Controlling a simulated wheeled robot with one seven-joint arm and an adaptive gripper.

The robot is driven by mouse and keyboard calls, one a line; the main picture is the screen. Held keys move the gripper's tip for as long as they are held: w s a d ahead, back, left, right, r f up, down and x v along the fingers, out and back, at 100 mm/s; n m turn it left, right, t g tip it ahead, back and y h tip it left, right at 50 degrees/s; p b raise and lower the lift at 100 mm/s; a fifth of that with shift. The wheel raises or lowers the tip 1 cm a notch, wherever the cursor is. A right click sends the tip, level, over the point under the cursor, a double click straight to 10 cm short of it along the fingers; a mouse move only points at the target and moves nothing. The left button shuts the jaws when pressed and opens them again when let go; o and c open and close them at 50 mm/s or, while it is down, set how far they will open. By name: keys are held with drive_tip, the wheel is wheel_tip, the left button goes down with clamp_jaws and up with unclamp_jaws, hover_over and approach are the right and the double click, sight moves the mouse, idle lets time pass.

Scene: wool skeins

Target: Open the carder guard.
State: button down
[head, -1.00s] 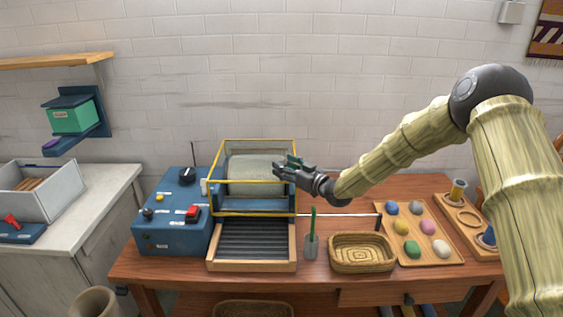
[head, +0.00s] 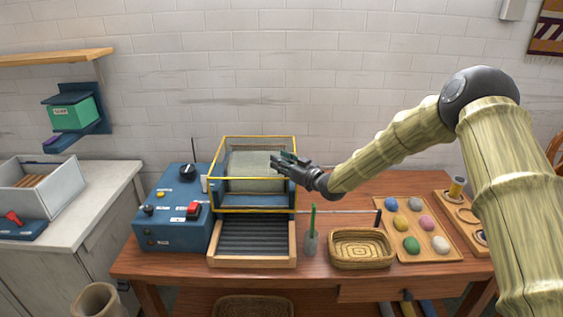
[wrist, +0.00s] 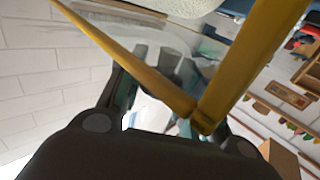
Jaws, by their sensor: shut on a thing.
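The carder guard (head: 258,137) is a clear cover with a yellow frame. In the head view it stands over the pale drum (head: 252,170) of the blue carder, its lower front bar just above the dark feed tray (head: 252,237). My gripper (head: 277,162) is at the guard's right side in the head view. In the wrist view, yellow bars of the guard (wrist: 150,72) cross close in front of my fingers (wrist: 165,92) and meet in a corner near the right finger. My gripper is shut on the guard; the exact contact is partly hidden by the bars.
A blue control box (head: 172,215) with a red switch stands left of the carder. To the right are a green-handled tool (head: 312,235), a woven basket (head: 361,262) and a wooden tray (head: 448,254) of coloured wool balls. The air above the guard is clear.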

drive_tip(key=d+b, duration=0.4)
drive_tip(key=d, duration=2.6)
drive_tip(key=c, duration=1)
unclamp_jaws()
drive_tip(key=v, duration=1.2)
drive_tip(key=shift+d, duration=0.1)
